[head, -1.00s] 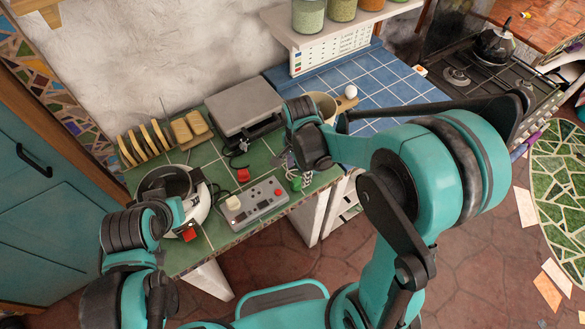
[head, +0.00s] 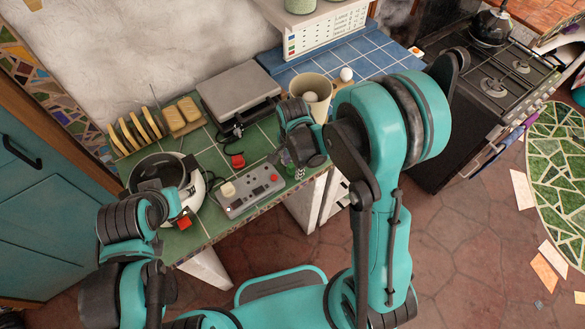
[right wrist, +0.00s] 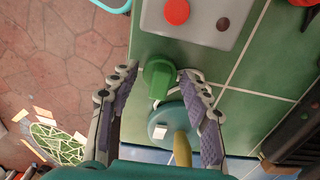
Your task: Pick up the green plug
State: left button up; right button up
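The green plug (right wrist: 158,74) shows in the right wrist view near the counter's edge, with a pale cord beside it. My right gripper (right wrist: 160,92) is open, with one finger on each side of the plug and small gaps showing. In the head view my right gripper (head: 302,160) is low over the counter's front edge, right of the grey control box, and largely hides the plug. My left arm (head: 135,222) is beside the white pot; its fingers cannot be made out.
A grey control box (head: 248,192) with a red button lies left of the right gripper. A beige cup (head: 311,92) stands behind it. A teal disc (right wrist: 160,116) lies close to the plug. The white pot (head: 197,188) and a grey press (head: 238,92) take up the left side.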

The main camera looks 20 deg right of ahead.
jog(key=c, duration=0.6)
jog(key=shift+c, duration=0.2)
